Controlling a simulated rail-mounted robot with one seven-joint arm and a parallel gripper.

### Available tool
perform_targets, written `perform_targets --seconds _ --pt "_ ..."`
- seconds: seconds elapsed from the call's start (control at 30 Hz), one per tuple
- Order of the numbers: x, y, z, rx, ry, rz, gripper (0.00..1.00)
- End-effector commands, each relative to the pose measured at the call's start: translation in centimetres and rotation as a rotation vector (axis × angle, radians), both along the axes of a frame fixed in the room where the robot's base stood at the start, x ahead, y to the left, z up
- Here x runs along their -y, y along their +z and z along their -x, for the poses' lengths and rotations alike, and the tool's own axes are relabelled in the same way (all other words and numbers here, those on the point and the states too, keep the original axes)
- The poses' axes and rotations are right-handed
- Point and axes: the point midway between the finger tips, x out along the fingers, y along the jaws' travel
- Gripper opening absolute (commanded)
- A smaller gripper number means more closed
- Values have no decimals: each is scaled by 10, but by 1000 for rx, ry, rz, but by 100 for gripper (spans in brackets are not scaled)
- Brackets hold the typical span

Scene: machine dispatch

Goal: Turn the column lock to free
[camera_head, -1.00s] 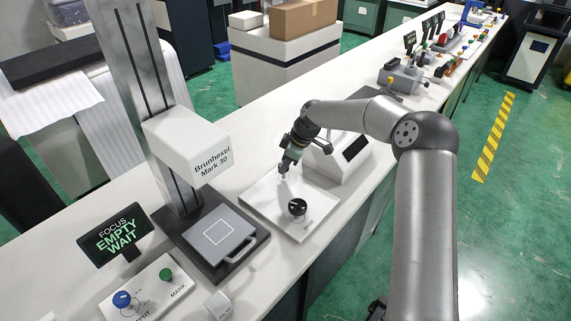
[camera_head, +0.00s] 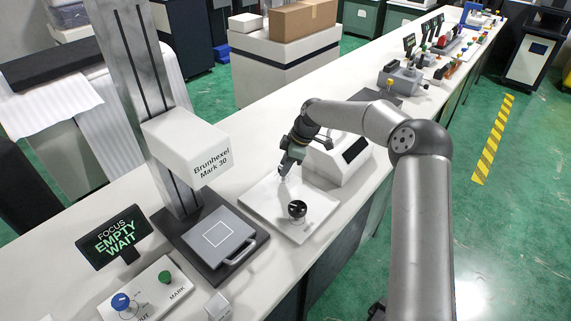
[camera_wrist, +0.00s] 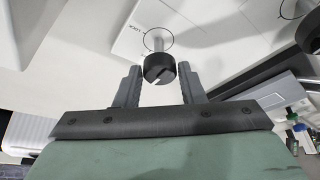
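A black round knob (camera_wrist: 160,68) with a pale line on its face stands on a light stem in the wrist view. A thin ring and small lettering, which seems to include "LOCK", surround its base on a white panel. My gripper (camera_wrist: 159,84) is open, with one finger on each side of this knob and visible gaps to it. In the head view my gripper (camera_head: 287,167) is over the far part of a white panel (camera_head: 262,200) and hides most of what is at its tips. A second black knob (camera_head: 297,210) stands nearer on that panel.
The Brunhexel Mark 30 column (camera_head: 165,110) with its white head stands left of the panel. A display (camera_head: 108,236) reads "FOCUS EMPTY WAIT". A white box-like unit (camera_head: 340,155) stands close right of my gripper.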

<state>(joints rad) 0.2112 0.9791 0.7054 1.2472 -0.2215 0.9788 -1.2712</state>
Motion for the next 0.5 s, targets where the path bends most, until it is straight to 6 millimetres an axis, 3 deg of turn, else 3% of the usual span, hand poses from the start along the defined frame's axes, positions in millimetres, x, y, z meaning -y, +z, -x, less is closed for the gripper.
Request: perform_targets --seconds 0.37,0.5 --pt "1 1 0 0 -2 -1 54" --pt "6 14 -1 3 -5 -1 54"
